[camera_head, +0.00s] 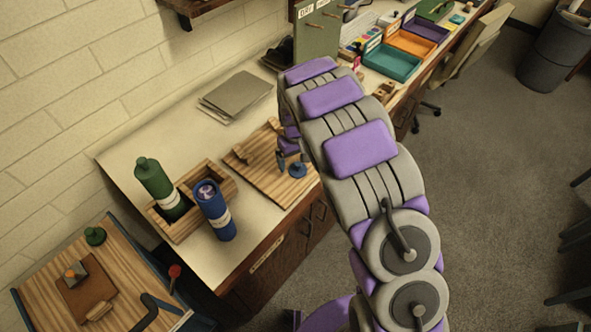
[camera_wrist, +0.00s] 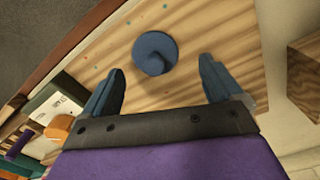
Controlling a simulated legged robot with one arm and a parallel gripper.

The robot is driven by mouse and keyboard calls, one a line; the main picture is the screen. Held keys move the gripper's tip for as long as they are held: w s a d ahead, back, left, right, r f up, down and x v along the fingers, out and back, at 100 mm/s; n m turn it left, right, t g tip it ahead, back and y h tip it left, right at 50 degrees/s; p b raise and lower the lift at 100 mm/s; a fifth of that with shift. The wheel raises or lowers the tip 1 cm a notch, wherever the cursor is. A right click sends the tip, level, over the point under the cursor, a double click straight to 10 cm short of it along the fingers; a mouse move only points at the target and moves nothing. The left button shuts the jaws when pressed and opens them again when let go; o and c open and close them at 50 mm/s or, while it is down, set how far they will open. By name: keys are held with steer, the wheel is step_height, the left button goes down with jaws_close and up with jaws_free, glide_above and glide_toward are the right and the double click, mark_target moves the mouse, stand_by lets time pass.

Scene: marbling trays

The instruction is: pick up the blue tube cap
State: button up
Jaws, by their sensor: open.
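The blue tube cap (camera_head: 297,170) lies on a wooden board (camera_head: 262,181) on the counter. In the wrist view the cap (camera_wrist: 155,53) is round, with a knob at its middle, and sits beyond and roughly between my fingertips. My gripper (camera_wrist: 162,75) is open, with one dark blue finger to each side and nothing between them. In the head view my gripper (camera_head: 289,160) is right beside the cap, partly hidden by my arm. The wrist view shows bare board (camera_wrist: 205,25) around the cap.
A blue tube (camera_head: 214,212) and a green tube (camera_head: 160,187) stand at a wooden box (camera_head: 181,229) left of the board. A green cap (camera_head: 95,236) lies on a lower wooden surface. Grey sheets (camera_head: 236,94) lie behind, and coloured trays (camera_head: 392,62) stand farther along the counter.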

mark_target(299, 164)
steer(key=f, duration=0.2)
steer(key=shift+d+f, duration=0.2)
steer(key=shift+f, duration=0.15)
steer(key=shift+d+f, duration=0.2)
steer(key=shift+d+r, duration=0.15)
steer(key=shift+d, duration=0.05)
steer(key=shift+a, duration=0.5)
steer(key=c, duration=0.7)
steer(key=shift+d, duration=0.35)
steer(key=c, duration=0.4)
